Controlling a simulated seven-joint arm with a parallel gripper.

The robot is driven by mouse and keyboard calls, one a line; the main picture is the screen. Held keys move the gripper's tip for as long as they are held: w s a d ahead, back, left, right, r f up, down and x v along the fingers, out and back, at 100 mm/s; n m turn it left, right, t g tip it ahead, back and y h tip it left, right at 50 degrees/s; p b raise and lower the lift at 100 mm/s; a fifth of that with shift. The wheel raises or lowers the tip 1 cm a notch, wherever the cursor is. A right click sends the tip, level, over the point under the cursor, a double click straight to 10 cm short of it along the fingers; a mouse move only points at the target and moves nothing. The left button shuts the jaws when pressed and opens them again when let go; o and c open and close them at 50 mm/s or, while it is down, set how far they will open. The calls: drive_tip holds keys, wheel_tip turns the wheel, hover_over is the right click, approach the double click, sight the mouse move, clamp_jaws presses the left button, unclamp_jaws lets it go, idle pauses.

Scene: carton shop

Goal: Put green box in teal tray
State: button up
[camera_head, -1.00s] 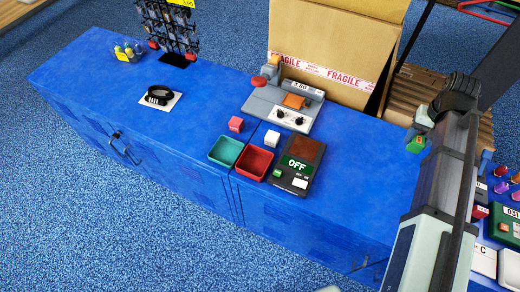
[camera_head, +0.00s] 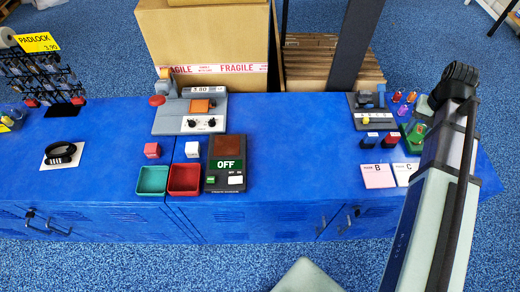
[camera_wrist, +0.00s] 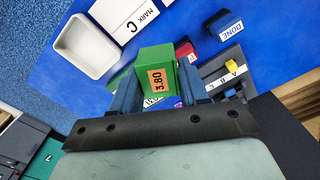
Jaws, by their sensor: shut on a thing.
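The green box (camera_wrist: 152,68) with an orange 3.80 label is between the fingers of my gripper (camera_wrist: 158,88) in the wrist view. The gripper is shut on it. In the head view my gripper is over the right part of the blue counter, and the arm partly hides that area. The teal tray (camera_head: 152,180) stands at the counter's front edge, left of the middle, far to the left of my gripper. Its inside looks empty.
A red tray (camera_head: 184,180) stands directly right of the teal one. Behind them are a red cube (camera_head: 152,150) and a white cube (camera_head: 193,149).

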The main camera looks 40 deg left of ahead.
drive_tip(key=w+d+m, duration=0.1)
drive_tip(key=d+m, duration=0.1)
drive_tip(key=d, duration=0.8)
drive_tip(key=s+a+n, duration=0.3)
drive_tip(key=s+a, duration=0.4)
drive_tip(key=a, duration=0.6)
drive_tip(key=s+a+n, duration=0.3)
drive_tip(key=s+a, duration=0.3)
drive_tip(key=a, duration=0.7)
drive_tip(key=s+a+n, duration=0.2)
drive_tip(key=s+a, duration=0.5)
drive_tip(key=a, duration=0.7)
drive_tip(key=n, duration=1.7)
hover_over(153, 182)
drive_tip(key=f, duration=0.2)
drive_tip(key=shift+n, duration=0.3)
drive_tip(key=shift+d+f, duration=0.1)
drive_tip(key=shift+f, duration=4.85)
